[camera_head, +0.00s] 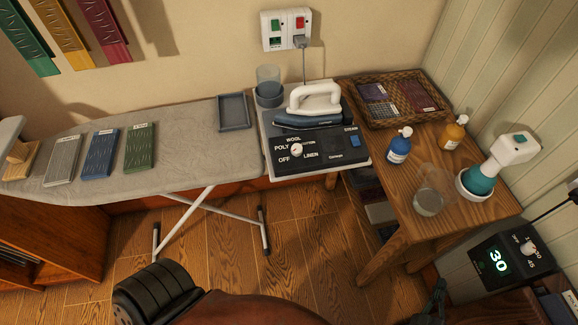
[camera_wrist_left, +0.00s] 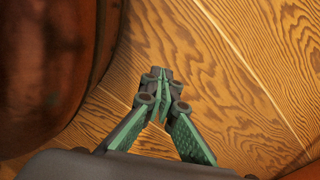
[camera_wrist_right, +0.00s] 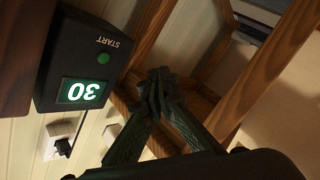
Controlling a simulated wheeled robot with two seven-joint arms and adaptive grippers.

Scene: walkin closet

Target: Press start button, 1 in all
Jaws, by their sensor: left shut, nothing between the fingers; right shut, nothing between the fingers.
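A dark timer box (camera_head: 455,272) stands at the lower right in the head view, with a lit display (camera_head: 497,261) reading 30 and a dial (camera_head: 528,247). In the right wrist view the box (camera_wrist_right: 70,32) appears upside down at the upper left, with a round green start button (camera_wrist_right: 103,58) beside the display (camera_wrist_right: 83,91). My right gripper (camera_wrist_right: 158,82) is shut and empty, apart from the button and to its right in that view. Its fingers (camera_head: 437,290) show at the bottom of the head view. My left gripper (camera_wrist_left: 163,82) is shut and empty over the wood floor.
A wooden table (camera_head: 405,205) holds a wicker tray (camera_head: 368,121), bottles, a glass (camera_head: 431,190) and a teal-and-white device (camera_head: 483,178). An iron (camera_head: 307,110) rests on its station beside the ironing board (camera_head: 190,150). A wall socket (camera_wrist_right: 62,140) with a plug shows near the box.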

